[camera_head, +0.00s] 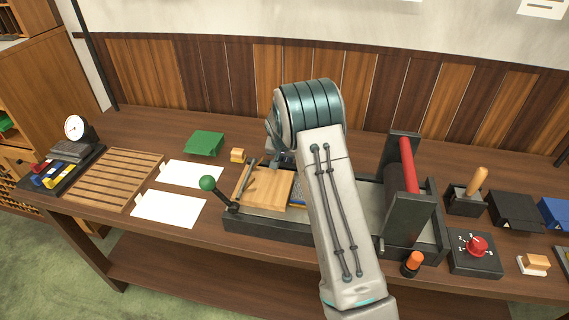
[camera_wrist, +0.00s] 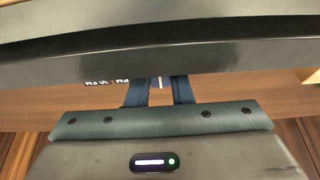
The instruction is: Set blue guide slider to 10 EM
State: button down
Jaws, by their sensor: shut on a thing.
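My gripper (camera_wrist: 159,92) points down at the printing press bed, its two dark blue fingers apart with a small blue and whitish piece (camera_wrist: 160,83) between their tips. This piece appears to be the blue guide slider; most of it is hidden by the fingers and the dark bar. Beside it, part of a scale with upside-down "EM" lettering (camera_wrist: 107,82) shows; its full reading is cut off. In the head view my wrist and arm cover most of the gripper and slider. The press (camera_head: 268,226) has a wooden board (camera_head: 268,188) at its left end.
A green-knobbed lever (camera_head: 207,184) stands left of the press. A red roller (camera_head: 409,165) in a dark frame stands at its right end. White sheets (camera_head: 168,209), a slatted wooden rack (camera_head: 115,178) and a red dial box (camera_head: 476,248) lie on the table. A dark bar crosses the wrist view.

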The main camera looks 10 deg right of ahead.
jog(key=c, duration=1.3)
grip_release()
jog(key=shift+w+a, duration=0.1)
jog(key=shift+a, duration=0.35)
jog(key=shift+d+r, duration=0.1)
jog(key=shift+d, duration=0.15)
jog(key=b+v, duration=0.2)
jog(key=v, duration=1)
jog(key=shift+s+a+r, duration=0.2)
jog(key=shift+r, duration=0.1)
jog(key=shift+s+r, duration=0.25)
jog(key=shift+r, duration=0.25)
jog(key=s+d+r+n+y, duration=0.1)
jog(key=s+r, duration=0.3)
jog(key=s, duration=0.6)
jog(key=s+d+r+n, duration=0.1)
jog(key=s+r, duration=0.3)
jog(key=s, duration=0.6)
jog(key=s+n, duration=0.1)
jog(key=s, duration=0.4)
jog(key=s+f, duration=0.1)
jog(key=s, duration=0.5)
jog(key=s+f+n+g, duration=0.1)
jog(key=s, duration=0.5)
jog(key=shift+s+a+f+n+y, duration=0.15)
jog(key=shift+a+n+y, duration=0.15)
jog(key=shift+y, duration=0.1)
